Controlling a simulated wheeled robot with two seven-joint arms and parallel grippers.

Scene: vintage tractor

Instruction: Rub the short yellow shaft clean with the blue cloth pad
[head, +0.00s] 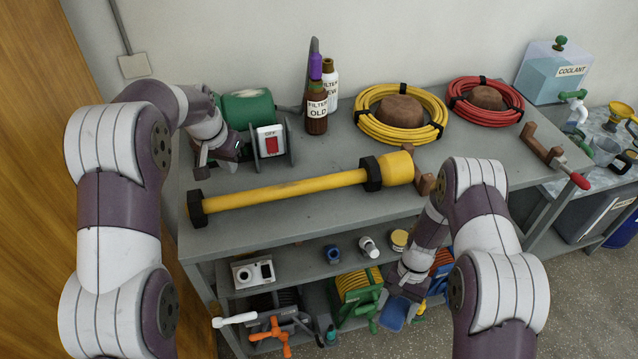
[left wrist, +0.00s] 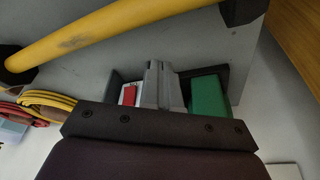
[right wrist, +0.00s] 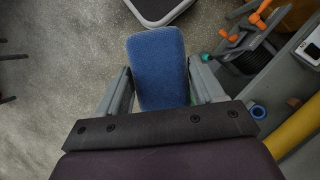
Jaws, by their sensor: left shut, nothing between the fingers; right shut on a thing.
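The yellow shaft (head: 285,190) lies across the bench top, with black collars near both ends and a thicker yellow right end. In the left wrist view the shaft (left wrist: 120,32) has a dark smudge on it. My left gripper (head: 226,156) is shut and empty beside the green machine, above and behind the shaft's left part; its fingers also show together in the left wrist view (left wrist: 160,85). My right gripper (head: 402,297) is low in front of the bench, shut on the blue cloth pad (right wrist: 157,65). The pad (head: 393,316) is partly hidden by the gripper in the head view.
A green machine (head: 248,110) with a red switch stands behind the shaft's left part. Oil bottles (head: 316,108), a yellow hose coil (head: 442,118) and a red hose coil (head: 520,97) stand further back. The lower shelf (head: 300,268) holds small parts and tools.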

